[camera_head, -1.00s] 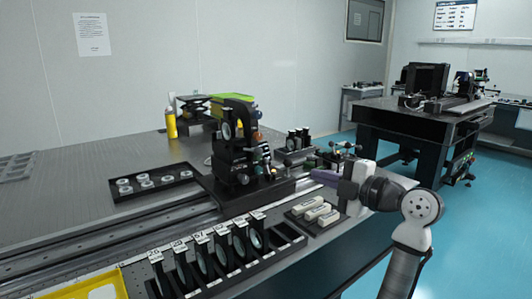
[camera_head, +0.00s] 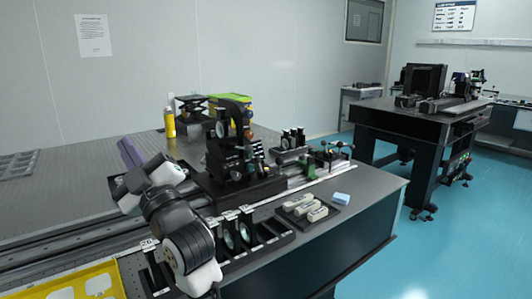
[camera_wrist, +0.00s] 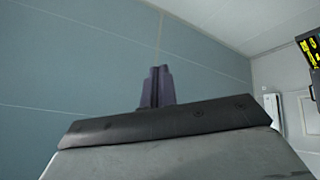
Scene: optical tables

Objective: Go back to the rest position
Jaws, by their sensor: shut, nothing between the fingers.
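My gripper (camera_head: 130,152) is over the left part of the near optical table (camera_head: 75,190), with its purple fingers pointing up and to the left. In the wrist view my gripper (camera_wrist: 157,87) shows its two dark purple fingers side by side, shut, with nothing between them. My arm crosses in front of the black tray of washers and part of the lens rack, and hides much of both.
A black optical mount assembly (camera_head: 235,160) stands right of my arm on the rail. The lens rack (camera_head: 262,248), a tray with white blocks (camera_head: 322,218), a light-blue block (camera_head: 341,197) and a yellow tray (camera_head: 75,288) lie along the front. A yellow bottle (camera_head: 170,123) stands behind.

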